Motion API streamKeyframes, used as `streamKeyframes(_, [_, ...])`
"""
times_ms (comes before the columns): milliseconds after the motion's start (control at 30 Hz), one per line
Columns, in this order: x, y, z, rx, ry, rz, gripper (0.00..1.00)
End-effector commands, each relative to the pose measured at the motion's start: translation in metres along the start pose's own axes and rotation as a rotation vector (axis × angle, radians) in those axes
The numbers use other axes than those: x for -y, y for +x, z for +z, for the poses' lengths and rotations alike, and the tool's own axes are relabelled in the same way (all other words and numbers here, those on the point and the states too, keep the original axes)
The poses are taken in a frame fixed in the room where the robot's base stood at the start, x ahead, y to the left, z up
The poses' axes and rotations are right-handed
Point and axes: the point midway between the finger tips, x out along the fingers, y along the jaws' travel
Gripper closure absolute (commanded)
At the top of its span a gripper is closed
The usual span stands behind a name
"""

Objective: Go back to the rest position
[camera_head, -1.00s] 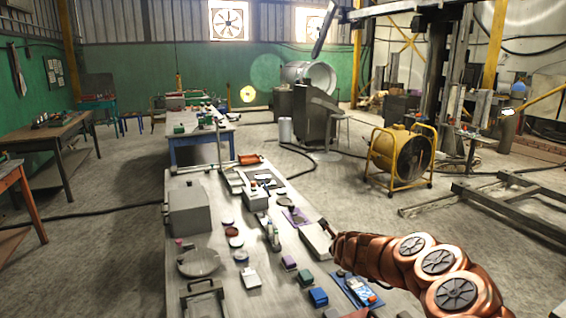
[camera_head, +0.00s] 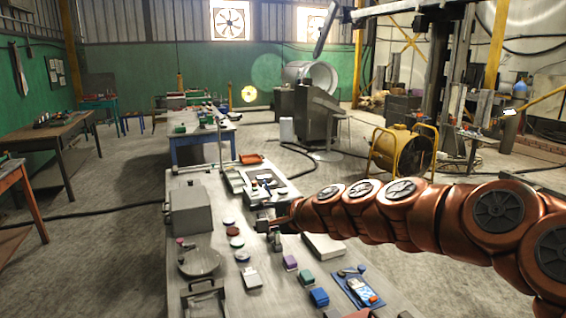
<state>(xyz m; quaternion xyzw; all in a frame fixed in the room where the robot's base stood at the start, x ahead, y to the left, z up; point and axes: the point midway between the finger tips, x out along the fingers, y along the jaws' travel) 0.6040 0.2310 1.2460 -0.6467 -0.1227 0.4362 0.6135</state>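My copper-coloured arm reaches in from the right edge, stretched almost level over the long grey table (camera_head: 205,285). My gripper (camera_head: 270,226) is at its left end, over the middle of the table, in front of a dark tray (camera_head: 262,184). The gripper is small and dark here, and small items just beside and below it blend with it. I cannot see its fingers clearly, nor whether it holds anything. The arm hides part of the table's right side.
The table bears a grey box (camera_head: 190,212), a round plate (camera_head: 199,261), small coloured boxes such as a blue one (camera_head: 319,297), and a blue mat (camera_head: 358,288). A yellow fan (camera_head: 402,150) stands behind the arm. Open floor lies left of the table.

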Motion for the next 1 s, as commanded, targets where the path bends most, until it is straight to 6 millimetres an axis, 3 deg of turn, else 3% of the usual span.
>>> streamKeyframes(100, [-0.03, -0.032, 0.045, 0.084, -0.202, 0.114, 0.64])
streamKeyframes(167, [-0.051, -0.049, 0.063, 0.124, -0.297, 0.183, 0.64])
streamKeyframes(300, [-0.113, -0.093, 0.092, 0.203, -0.489, 0.37, 0.64])
streamKeyframes(500, [-0.207, -0.171, 0.105, 0.297, -0.664, 0.674, 0.64])
streamKeyframes(700, [-0.286, -0.259, 0.108, 0.378, -0.71, 0.962, 0.64])
streamKeyframes(900, [-0.331, -0.324, 0.115, 0.44, -0.679, 1.146, 0.64])
streamKeyframes(1000, [-0.339, -0.338, 0.116, 0.45, -0.669, 1.184, 0.64])
